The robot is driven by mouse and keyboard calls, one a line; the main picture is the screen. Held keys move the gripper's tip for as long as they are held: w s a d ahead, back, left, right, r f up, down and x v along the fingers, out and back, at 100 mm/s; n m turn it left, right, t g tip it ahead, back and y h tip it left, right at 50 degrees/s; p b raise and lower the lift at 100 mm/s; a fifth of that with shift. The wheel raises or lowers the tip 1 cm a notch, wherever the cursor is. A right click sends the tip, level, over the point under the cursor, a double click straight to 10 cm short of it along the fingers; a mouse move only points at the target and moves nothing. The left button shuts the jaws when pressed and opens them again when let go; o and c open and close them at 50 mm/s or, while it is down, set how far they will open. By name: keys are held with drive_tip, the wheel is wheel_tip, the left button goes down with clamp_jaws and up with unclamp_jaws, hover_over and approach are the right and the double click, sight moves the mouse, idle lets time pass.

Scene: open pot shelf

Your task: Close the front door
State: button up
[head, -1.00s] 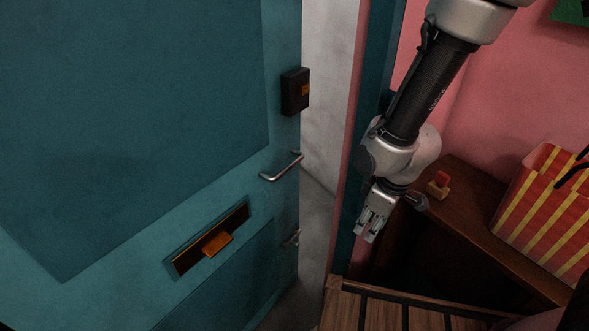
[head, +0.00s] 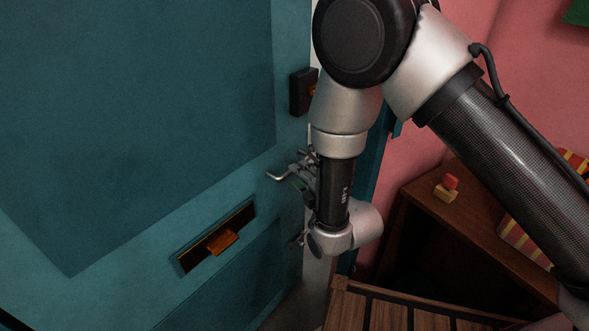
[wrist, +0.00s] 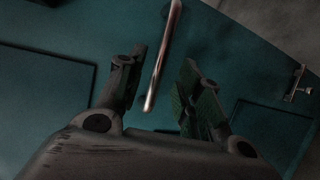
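The teal front door (head: 140,110) stands ajar, with a pale gap between its edge and the teal frame (head: 368,190) in the head view. Its metal lever handle (head: 278,177) sticks out near the door edge; it shows as a bar in the wrist view (wrist: 163,55). My gripper (head: 303,178) is at the handle, partly hidden by my own arm. In the wrist view my gripper (wrist: 160,90) is open, with one finger on each side of the bar. I see space between the bar and both fingers, and cannot tell any contact.
A dark lock box (head: 302,92) is above the handle, and a letter slot (head: 216,238) below. To the right are a wooden cabinet (head: 425,215) with a small red-topped block (head: 447,187), a striped bag (head: 525,245), and a slatted wooden bench (head: 390,305).

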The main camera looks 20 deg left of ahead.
drive_tip(key=shift+x, duration=2.4)
clamp_jaws()
